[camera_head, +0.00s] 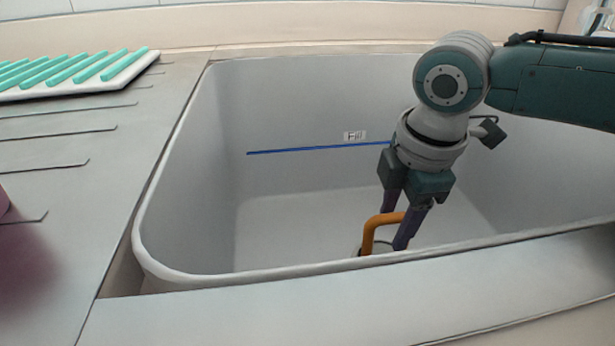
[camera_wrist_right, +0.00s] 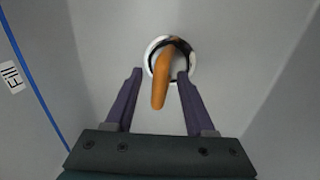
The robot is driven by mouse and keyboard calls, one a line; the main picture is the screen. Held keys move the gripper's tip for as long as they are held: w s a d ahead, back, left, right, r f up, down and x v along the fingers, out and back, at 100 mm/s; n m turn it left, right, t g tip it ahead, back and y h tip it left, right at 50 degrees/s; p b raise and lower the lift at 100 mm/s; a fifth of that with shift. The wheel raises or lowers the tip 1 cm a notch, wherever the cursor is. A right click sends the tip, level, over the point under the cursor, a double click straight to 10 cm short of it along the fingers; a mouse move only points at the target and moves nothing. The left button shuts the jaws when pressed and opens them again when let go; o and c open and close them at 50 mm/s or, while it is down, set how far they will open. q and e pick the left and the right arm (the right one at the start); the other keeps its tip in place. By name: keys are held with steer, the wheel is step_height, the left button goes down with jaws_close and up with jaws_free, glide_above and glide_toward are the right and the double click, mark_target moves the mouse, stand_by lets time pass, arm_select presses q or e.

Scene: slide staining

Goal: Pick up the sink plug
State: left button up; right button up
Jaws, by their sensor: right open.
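The sink plug (camera_head: 371,232) shows as an orange handle low in the sink, near its front wall. In the right wrist view the orange handle (camera_wrist_right: 162,77) rises from a round drain ring (camera_wrist_right: 155,45) with a dark band inside it. My right gripper (camera_head: 392,228) reaches down into the sink with its purple fingers at the handle. In the right wrist view the open fingers (camera_wrist_right: 160,76) stand on either side of the handle, with a gap on both sides. The base of the plug is mostly hidden by the front rim in the head view. My left gripper is not in view.
The grey sink (camera_head: 290,200) has a raised rim and steep walls around the gripper. A blue line (camera_head: 310,149) with a "Fill" label (camera_head: 354,135) marks the back wall. A white rack with teal bars (camera_head: 85,68) lies on the ribbed drainboard (camera_head: 70,130) at left.

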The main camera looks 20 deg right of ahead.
steer(key=shift+c, duration=0.4)
jaws_close()
stand_by(1.0)
